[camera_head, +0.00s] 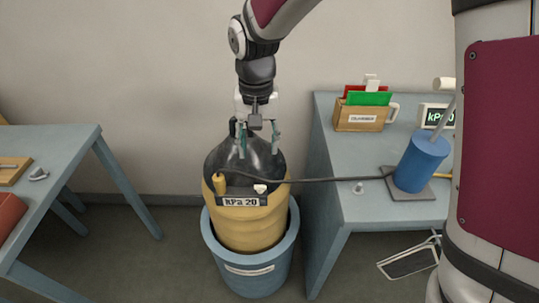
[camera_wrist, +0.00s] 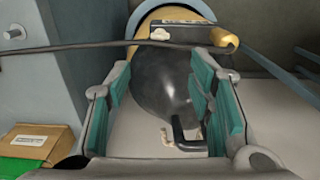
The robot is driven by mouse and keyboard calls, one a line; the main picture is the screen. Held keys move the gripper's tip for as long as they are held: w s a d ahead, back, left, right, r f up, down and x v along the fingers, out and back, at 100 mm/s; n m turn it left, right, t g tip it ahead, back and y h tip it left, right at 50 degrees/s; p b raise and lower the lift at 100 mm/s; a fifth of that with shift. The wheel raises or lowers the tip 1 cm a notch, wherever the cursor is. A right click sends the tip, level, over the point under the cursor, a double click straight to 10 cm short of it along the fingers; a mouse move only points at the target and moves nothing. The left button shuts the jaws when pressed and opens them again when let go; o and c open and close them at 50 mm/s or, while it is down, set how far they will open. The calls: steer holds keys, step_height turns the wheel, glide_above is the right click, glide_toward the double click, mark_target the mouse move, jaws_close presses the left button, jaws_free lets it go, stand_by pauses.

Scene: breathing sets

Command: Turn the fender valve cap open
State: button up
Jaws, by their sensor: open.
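The fender (camera_head: 225,158) has a black domed top and a yellow lower body. Whether the fingers touch the dome is unclear.
A thin dark hose (camera_head: 320,180) runs from the fender toward a blue pump (camera_head: 421,160) on the right table (camera_head: 370,215). In the wrist view it crosses beyond my fingertips. A wooden box (camera_head: 358,117) stands on that table. Another table (camera_head: 70,150) is at left.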

mark_target(260, 186)
step_height(260, 186, down, 14)
steer(key=shift+f, duration=0.1)
stand_by(0.5)
steer(key=shift+c, duration=0.3)
jaws_close()
